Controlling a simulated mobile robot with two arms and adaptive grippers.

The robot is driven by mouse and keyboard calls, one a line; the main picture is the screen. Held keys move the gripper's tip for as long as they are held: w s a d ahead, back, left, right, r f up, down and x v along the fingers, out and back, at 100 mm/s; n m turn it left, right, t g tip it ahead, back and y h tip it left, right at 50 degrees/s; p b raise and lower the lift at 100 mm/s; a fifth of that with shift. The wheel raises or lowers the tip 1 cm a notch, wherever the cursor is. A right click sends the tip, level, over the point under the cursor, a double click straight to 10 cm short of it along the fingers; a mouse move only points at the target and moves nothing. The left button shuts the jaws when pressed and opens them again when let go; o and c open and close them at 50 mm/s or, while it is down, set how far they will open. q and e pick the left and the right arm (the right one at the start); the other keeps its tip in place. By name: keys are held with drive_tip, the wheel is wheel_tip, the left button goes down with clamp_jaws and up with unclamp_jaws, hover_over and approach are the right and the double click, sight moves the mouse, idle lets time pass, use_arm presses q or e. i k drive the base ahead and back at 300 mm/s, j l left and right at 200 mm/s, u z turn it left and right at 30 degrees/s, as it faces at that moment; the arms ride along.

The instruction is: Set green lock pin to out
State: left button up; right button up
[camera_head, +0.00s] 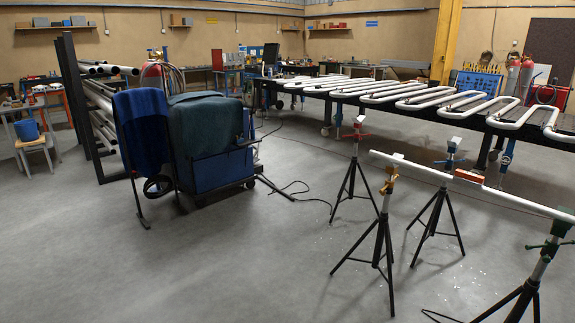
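A green lock pin (548,246) shows near the right edge, on the upper post of the black tripod stand (525,296) at the lower right. It is small here, and I cannot tell whether it is in or out. The stand is cut off by the bottom of the picture. A long white pipe (425,171) runs above the stands toward the right edge. Neither my left nor my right gripper is in view.
Other tripod stands carry yellow (388,187), blue (449,160) and red (357,136) fittings. A long table with serpentine coils (425,97) stands behind. A blue-draped cart (205,140) and a cable (300,190) are at centre left. The front-left floor (150,270) is clear.

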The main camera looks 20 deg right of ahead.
sight(547, 260)
drive_tip(key=i+l+z, duration=0.2)
drive_tip(key=z, duration=0.25)
drive_tip(key=i+z, duration=0.85)
drive_tip(key=i+j+z, duration=0.1)
drive_tip(key=i+z, duration=0.2)
drive_tip(key=z, duration=0.15)
